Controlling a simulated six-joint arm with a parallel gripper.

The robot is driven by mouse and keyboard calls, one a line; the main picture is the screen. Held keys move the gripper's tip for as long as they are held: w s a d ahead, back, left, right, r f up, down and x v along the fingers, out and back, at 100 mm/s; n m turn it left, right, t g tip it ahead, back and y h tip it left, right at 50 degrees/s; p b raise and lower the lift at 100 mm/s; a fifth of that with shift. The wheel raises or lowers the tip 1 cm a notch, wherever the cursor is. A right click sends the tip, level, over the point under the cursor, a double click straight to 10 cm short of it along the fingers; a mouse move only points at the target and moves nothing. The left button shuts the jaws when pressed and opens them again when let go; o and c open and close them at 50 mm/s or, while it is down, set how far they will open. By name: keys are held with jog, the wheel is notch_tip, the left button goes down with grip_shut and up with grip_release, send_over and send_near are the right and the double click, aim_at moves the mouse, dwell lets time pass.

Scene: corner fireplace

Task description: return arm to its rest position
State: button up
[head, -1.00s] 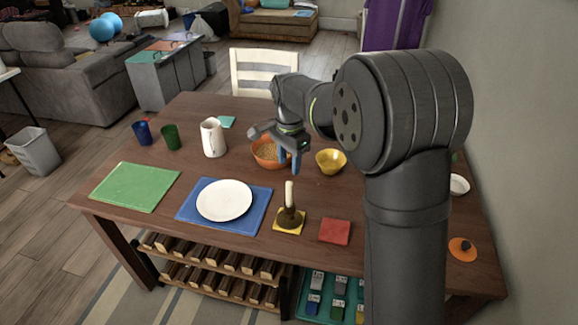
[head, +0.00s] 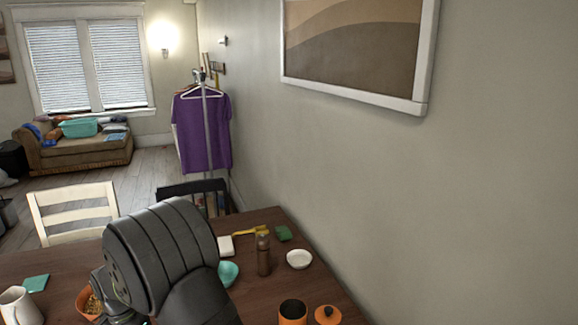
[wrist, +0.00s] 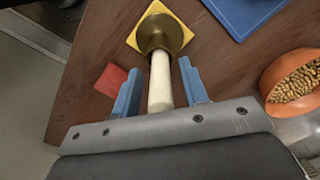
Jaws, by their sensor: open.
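My gripper (wrist: 163,93) shows in the wrist view with its two blue fingers apart. A cream candle (wrist: 160,82) in a dark brass holder (wrist: 157,35) shows between the fingers in that view, and neither finger appears to press on it. The holder stands on a yellow square mat (wrist: 178,32). In the head view my arm covers the lower left, and the fingers are not visible there.
The wooden table (head: 262,290) carries an orange bowl of grains (wrist: 293,84), a red square (wrist: 111,80), a blue mat (wrist: 243,12), a white jug (head: 18,304), a brown bottle (head: 263,254), a white bowl (head: 299,259) and an orange jar (head: 292,312). A wall (head: 370,180) stands at right.

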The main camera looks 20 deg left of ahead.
jog(key=shift+r, duration=1.95)
